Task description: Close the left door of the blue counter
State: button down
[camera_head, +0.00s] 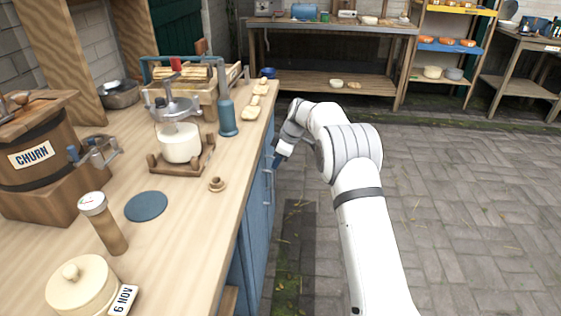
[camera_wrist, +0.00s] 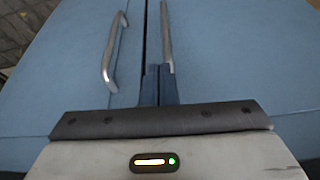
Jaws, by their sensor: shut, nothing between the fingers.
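The wooden-topped blue counter (camera_head: 268,140) runs along the left of the head view, its blue front facing right. Two blue doors fill the wrist view: one on the left (camera_wrist: 60,60) and one on the right (camera_wrist: 240,55), with a narrow dark gap between them. Each has a metal bar handle, left (camera_wrist: 110,62) and right (camera_wrist: 167,38). My gripper (camera_head: 278,158) is low beside the counter front; its shut, empty fingers (camera_wrist: 159,75) are at the gap, close to the right handle's lower end. I cannot tell whether they touch, nor exactly how far either door stands open.
A wooden workbench (camera_head: 330,83) and a shelf rack (camera_head: 447,48) stand at the back. The paved floor (camera_head: 460,200) on the right is clear.

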jog(key=shift+s+a, duration=0.1)
jog(key=d+r+p, duration=0.1)
jog(key=d+r, duration=0.7)
jog(key=r, duration=0.1)
jog(key=s+d+r+m+t+h+p, duration=0.1)
jog(key=s+d+r+m+p, duration=0.3)
jog(key=s+r, duration=0.5)
jog(key=s+d+r+m+h+p, duration=0.1)
jog(key=s+d+r+m+p, duration=0.3)
jog(key=s+r, duration=0.5)
jog(key=s+d+r+m+p, duration=0.1)
jog(key=s+d+m+p, duration=0.1)
jog(key=s, duration=0.7)
jog(key=s+d+r+m+h+p, duration=0.1)
jog(key=s+d+m+p, duration=0.1)
jog(key=s, duration=0.7)
jog(key=s+d+r+m+t+h+p, duration=0.1)
jog(key=s+m+p, duration=0.3)
jog(key=s, duration=0.5)
jog(key=shift+s+d+r+p, duration=0.15)
jog(key=shift+d+r+p, duration=0.25)
jog(key=shift+d, duration=0.15)
jog(key=shift+f, duration=0.1)
